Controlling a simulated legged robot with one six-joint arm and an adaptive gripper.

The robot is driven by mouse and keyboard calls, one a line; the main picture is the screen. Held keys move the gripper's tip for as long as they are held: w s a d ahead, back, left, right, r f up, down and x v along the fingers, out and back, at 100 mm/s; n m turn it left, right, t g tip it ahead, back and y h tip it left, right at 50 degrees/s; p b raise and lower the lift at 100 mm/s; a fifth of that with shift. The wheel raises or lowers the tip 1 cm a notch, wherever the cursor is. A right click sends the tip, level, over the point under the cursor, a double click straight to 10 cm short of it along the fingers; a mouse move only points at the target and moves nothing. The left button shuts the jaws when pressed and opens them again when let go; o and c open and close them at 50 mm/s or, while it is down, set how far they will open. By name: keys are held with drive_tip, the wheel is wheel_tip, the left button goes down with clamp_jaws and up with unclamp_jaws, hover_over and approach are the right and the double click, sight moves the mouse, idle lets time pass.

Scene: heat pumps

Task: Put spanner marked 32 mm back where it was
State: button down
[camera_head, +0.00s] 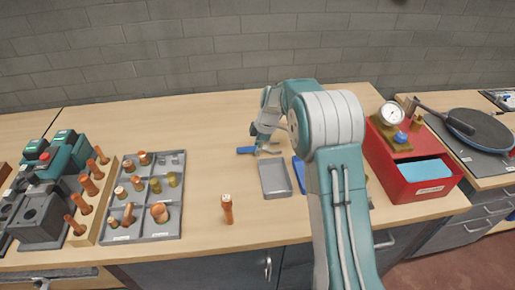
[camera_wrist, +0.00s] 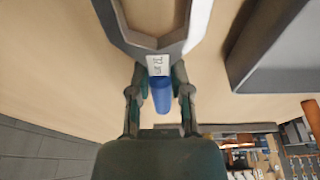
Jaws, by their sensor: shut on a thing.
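The spanner (camera_wrist: 161,97) has a blue handle and a grey open-ended head, with a white label that appears to read 32 mm, upside down in the wrist view. My gripper (camera_wrist: 159,80) is shut on it near the label. In the head view my gripper (camera_head: 264,147) is above the wooden bench behind a grey tray, with the blue handle (camera_head: 246,150) sticking out to its left. I cannot tell whether the spanner touches the bench. A blue piece (camera_head: 299,173) beside my arm is partly hidden by it.
The shallow grey tray (camera_head: 275,191) looks empty. A compartment tray (camera_head: 156,238) of fittings is on the left. A red box (camera_head: 435,189) with a gauge (camera_head: 391,114) is on the right. The bench behind the compartment tray is clear.

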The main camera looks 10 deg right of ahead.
sight(267, 147)
drive_tip(key=shift+s+d+f, duration=0.1)
drive_tip(key=shift+s+f, duration=0.05)
drive_tip(key=shift+f, duration=0.4)
drive_tip(key=shift+s+f, duration=0.15)
drive_tip(key=shift+f, duration=0.35)
drive_tip(key=c, duration=0.8)
unclamp_jaws()
drive_tip(key=o, duration=0.3)
drive_tip(key=shift+w+f, duration=0.2)
drive_tip(key=shift+w, duration=0.05)
drive_tip(key=v, duration=1.2)
drive_tip(key=shift+w+r, duration=0.15)
drive_tip(key=shift+r, duration=0.1)
